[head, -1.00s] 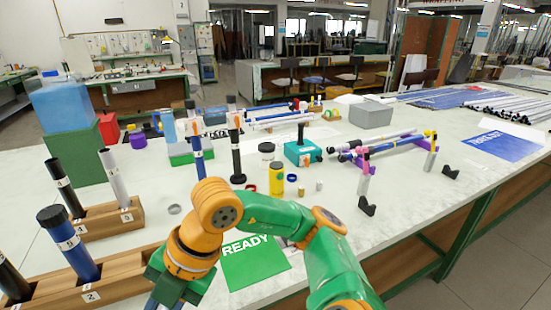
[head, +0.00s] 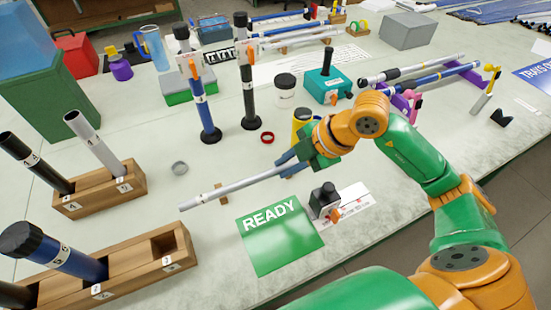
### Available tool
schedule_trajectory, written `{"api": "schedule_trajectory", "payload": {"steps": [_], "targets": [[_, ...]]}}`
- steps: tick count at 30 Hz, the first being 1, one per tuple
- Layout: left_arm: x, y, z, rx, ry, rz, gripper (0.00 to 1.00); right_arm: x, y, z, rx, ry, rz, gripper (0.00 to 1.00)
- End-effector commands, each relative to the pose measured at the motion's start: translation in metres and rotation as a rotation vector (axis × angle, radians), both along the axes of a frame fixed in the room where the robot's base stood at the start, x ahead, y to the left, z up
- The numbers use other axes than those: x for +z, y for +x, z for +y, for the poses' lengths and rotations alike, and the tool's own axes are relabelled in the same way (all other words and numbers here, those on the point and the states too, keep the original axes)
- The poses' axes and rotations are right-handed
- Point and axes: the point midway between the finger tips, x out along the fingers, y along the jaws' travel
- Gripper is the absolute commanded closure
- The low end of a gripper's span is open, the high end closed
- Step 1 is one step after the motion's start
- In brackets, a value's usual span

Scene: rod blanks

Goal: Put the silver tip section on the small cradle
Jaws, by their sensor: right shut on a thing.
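A slim silver-grey section (head: 235,184) with dark marks near its left end is held out to the left, nearly level and tilted slightly down. My right gripper (head: 291,164) is shut on its right end, above the table and left of the yellow bottle. A small brown wooden block (head: 222,194), possibly the small cradle, shows behind and partly under the section; I cannot tell whether they touch. My left gripper is not in view.
The front wooden rack (head: 130,262) has an empty square slot; a blue tube stands in it. Another rack (head: 98,193) holds a black and a silver tube. A green READY card (head: 280,235) lies below the section. Upright tubes on round bases (head: 209,125) stand behind.

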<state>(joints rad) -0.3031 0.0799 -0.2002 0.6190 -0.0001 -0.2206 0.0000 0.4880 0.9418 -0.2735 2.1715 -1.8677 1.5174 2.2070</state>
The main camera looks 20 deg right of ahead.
Motion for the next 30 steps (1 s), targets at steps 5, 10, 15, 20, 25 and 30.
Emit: {"api": "schedule_trajectory", "payload": {"steps": [5,10,15,20,25,30], "targets": [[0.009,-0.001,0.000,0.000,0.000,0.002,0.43,-0.038,0.045,-0.003,-0.001,0.005,0.005,1.00],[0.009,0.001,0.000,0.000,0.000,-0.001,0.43,-0.063,0.066,-0.006,0.000,0.003,0.000,1.00],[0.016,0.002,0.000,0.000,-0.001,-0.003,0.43,-0.091,0.071,-0.006,0.001,0.001,0.003,1.00],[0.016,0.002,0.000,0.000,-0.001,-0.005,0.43,-0.100,0.071,-0.007,0.002,0.000,-0.002,1.00],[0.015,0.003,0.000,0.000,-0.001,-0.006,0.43,-0.101,0.071,-0.007,0.001,0.001,-0.001,1.00],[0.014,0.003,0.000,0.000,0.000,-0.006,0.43,-0.103,0.071,-0.007,0.001,0.001,-0.001,0.55]]}}
